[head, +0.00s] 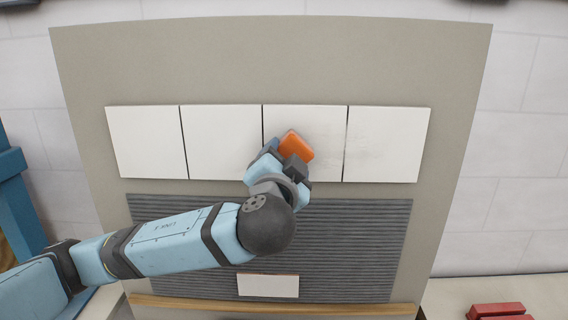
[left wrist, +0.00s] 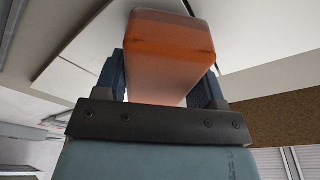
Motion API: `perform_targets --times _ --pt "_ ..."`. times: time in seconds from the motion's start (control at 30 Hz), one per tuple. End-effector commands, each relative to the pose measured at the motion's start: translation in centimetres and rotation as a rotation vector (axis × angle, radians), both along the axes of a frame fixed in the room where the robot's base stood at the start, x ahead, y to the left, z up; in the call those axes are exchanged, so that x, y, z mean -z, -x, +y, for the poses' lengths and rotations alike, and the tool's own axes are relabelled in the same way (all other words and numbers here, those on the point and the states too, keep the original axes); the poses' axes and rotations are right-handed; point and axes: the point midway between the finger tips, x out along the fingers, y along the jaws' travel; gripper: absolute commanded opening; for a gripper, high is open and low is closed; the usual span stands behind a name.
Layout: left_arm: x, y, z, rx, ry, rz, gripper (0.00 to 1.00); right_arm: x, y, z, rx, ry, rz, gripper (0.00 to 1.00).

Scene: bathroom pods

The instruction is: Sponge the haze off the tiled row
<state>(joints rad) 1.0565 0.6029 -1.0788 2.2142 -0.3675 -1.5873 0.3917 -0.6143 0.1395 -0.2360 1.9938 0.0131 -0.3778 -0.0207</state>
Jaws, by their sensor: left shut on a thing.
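The tiled row is several white tiles (head: 222,140) side by side on a beige panel (head: 300,60). Faint greyish haze shows on the third tile and on the left part of the rightmost tile (head: 385,150); the two left tiles look clean. My left gripper (head: 283,152) is shut on an orange sponge (head: 297,145) in front of the third tile. The sponge (left wrist: 170,50) also shows between the fingers in the left wrist view, its far end close to the tiles; I cannot tell if it touches. My right gripper is not in view.
Below the row is a dark grey ridged area (head: 340,235) with a loose white tile (head: 268,285) at its lower part. A wooden ledge (head: 330,308) runs along the bottom. Red blocks (head: 497,310) lie at the lower right, and a blue structure (head: 15,200) stands at the left.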

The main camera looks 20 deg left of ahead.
Motion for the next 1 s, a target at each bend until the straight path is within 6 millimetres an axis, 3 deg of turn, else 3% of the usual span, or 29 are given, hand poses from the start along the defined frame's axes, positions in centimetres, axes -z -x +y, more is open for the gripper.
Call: perform_targets --times 0.57,1.0 --pt "0.0 -1.0 0.2 0.000 0.000 0.000 0.44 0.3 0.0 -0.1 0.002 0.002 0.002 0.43" --pt "0.1 -1.7 -3.0 0.000 0.002 0.001 0.44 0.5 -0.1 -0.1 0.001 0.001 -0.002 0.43"
